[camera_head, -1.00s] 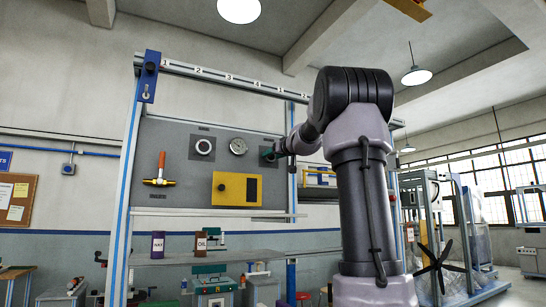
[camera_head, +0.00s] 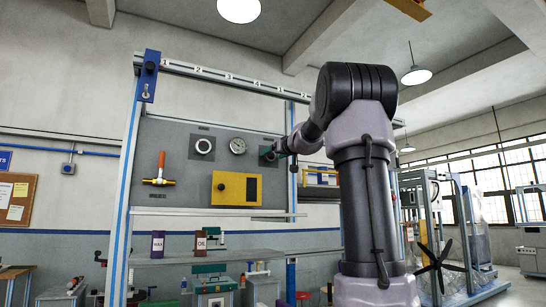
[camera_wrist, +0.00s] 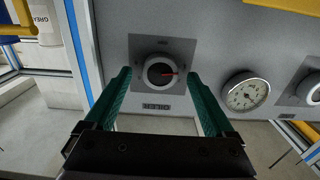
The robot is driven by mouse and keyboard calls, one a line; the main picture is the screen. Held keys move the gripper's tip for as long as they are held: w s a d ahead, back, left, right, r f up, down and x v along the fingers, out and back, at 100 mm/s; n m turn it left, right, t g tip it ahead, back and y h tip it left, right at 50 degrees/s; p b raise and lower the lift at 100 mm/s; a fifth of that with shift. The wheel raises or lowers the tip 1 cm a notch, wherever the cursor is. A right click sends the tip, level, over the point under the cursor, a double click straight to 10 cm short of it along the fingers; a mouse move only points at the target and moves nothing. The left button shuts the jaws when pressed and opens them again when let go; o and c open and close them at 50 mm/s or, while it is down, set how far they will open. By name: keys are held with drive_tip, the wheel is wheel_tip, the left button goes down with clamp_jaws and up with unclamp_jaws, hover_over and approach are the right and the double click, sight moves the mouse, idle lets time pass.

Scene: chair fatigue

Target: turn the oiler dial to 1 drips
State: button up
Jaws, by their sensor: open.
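The oiler dial (camera_wrist: 160,72) is in the wrist view, a round knob with a white ring and dark centre on a dark square plate. My gripper (camera_wrist: 160,74) is open, with one green finger on each side of the dial. I cannot tell whether the fingers touch it. In the head view my gripper (camera_head: 268,153) is at the panel's right side and hides the dial.
A round gauge (camera_head: 238,146) and another dial (camera_head: 203,146) are left of my gripper on the grey panel. A yellow box (camera_head: 230,188) is below, and an orange-handled valve (camera_head: 160,170) is at left. Cans stand on the bench beneath.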

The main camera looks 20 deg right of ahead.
drive_tip(key=s, duration=0.9)
drive_tip(key=shift+s+d, duration=0.2)
drive_tip(key=shift+s, duration=0.2)
drive_tip(key=s+a+f+m+g+y, duration=0.1)
drive_tip(key=s+a+f+g+y, duration=0.15)
drive_tip(key=s+a+f, duration=0.5)
drive_tip(key=s+a+f+g+y, duration=0.1)
drive_tip(key=s+a+f+g, duration=0.35)
drive_tip(key=a+f, duration=0.55)
drive_tip(key=s+a+f+m+g+h, duration=0.1)
drive_tip(key=s+f+m+g+h, duration=0.1)
drive_tip(key=s+f, duration=1.2)
wheel_tip(320, 180, down, 4)
drive_tip(key=shift+a+r+m+g, duration=0.15)
drive_tip(key=shift+m+g, duration=0.45)
drive_tip(key=shift+g, duration=0.4)
